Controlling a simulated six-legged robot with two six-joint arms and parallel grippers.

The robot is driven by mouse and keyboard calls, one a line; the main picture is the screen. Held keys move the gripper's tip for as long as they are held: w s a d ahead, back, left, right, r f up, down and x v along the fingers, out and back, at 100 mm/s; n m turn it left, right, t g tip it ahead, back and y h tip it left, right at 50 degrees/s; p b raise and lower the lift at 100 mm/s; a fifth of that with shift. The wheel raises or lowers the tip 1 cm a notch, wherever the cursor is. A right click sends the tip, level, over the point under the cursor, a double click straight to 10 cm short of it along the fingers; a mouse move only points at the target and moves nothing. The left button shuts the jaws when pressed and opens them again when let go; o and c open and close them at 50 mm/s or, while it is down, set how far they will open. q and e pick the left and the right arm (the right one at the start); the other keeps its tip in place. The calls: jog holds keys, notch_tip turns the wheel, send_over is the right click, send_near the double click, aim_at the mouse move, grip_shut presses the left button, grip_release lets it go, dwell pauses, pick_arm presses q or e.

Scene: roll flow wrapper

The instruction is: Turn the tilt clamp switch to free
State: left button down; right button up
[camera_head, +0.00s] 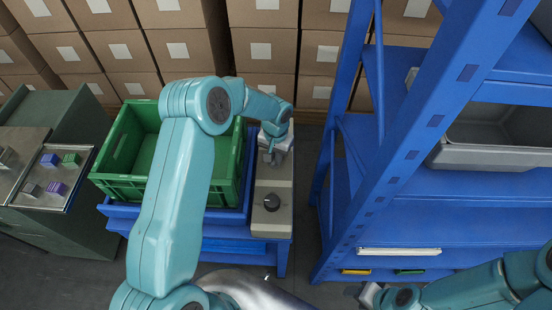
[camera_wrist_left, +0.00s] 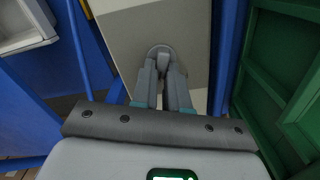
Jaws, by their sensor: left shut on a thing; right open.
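A narrow beige control panel (camera_head: 285,190) stands beside the green crate. My left gripper (camera_head: 274,154) reaches down to its far part. In the left wrist view, my left gripper (camera_wrist_left: 164,75) is shut on a small grey rotary switch (camera_wrist_left: 160,50) with a round base on the panel face, which I take as the tilt clamp switch. No label can be read, and the fingers hide part of the switch. My right gripper (camera_head: 369,294) is open, low in the head view, partly cut off.
A green crate (camera_head: 118,183) sits on a blue stand left of the panel. A blue shelf rack (camera_head: 400,150) with a grey bin (camera_head: 480,155) stands to the right. A cabinet tray (camera_head: 50,200) with coloured blocks is at far left. Cardboard boxes (camera_head: 265,65) line the back.

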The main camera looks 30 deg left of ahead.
pick_arm(q)
jog(key=n+b, duration=0.3)
jog(key=b, duration=0.1)
jog(key=n+b, duration=0.2)
jog(key=shift+a+f+n, duration=0.2)
jog(key=shift+a+n, duration=0.05)
jog(key=shift+n, duration=0.05)
jog(key=n+b, duration=0.2)
jog(key=b, duration=0.1)
jog(key=shift+s+r+n, duration=0.15)
jog(key=shift+n, duration=0.25)
jog(key=shift+a+r+n+b, duration=0.1)
jog(key=shift+n+b, duration=0.45)
jog(key=shift+n, duration=0.35)
jog(key=c, duration=1.1)
grip_release()
jog(key=shift+s+r, duration=0.1)
jog(key=shift+s, duration=0.05)
jog(key=shift+c, duration=0.2)
notch_tip(320, 180, up, 16)
jog(key=shift+r+p, duration=0.15)
jog(key=shift+p, duration=0.25)
